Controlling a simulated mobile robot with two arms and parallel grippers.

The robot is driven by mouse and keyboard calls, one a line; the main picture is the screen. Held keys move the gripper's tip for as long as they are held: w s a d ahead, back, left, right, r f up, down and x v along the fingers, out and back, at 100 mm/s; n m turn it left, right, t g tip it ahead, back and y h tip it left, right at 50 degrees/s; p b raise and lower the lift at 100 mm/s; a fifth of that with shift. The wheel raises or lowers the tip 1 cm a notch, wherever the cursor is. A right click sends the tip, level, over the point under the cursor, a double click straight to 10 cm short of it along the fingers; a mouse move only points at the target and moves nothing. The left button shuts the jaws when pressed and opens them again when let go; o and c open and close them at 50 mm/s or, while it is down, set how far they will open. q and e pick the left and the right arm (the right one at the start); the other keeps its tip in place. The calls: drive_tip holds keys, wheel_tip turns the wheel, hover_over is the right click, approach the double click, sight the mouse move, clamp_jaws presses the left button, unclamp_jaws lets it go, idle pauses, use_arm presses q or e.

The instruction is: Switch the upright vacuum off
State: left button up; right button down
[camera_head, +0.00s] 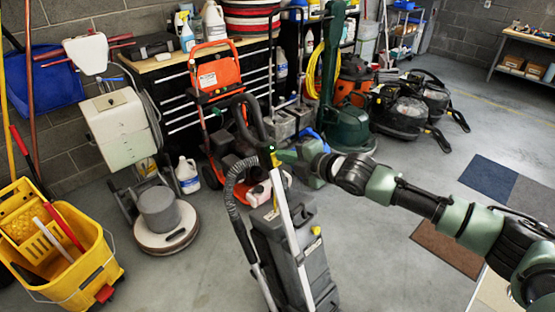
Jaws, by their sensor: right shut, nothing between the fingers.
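The upright vacuum (290,255) stands on the concrete floor at the bottom middle. It has a dark grey body, a ribbed hose on its left and a pale tube up its front. Its handle, a dark loop, rises above the body. A small green light shows near the handle. My right gripper (277,157) reaches in from the right and is shut and empty, with its tips at the upper part of the vacuum by the handle. I cannot tell whether they touch it. The switch itself is too small to make out. My left gripper is not in view.
A yellow mop bucket (70,255) stands at lower left, with a round floor machine (165,225) beside it. An orange-framed machine (215,75) and a black tool chest (180,105) stand behind. Coloured pads (487,177) lie on open floor at right.

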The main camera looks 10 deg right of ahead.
drive_tip(key=shift+w+a+f, duration=0.2)
drive_tip(key=shift+w+a, duration=0.05)
drive_tip(key=shift+w, duration=0.05)
idle(0.5)
drive_tip(key=p+v, duration=0.3)
drive_tip(key=v, duration=0.3)
drive_tip(key=shift+p, duration=0.3)
idle(0.5)
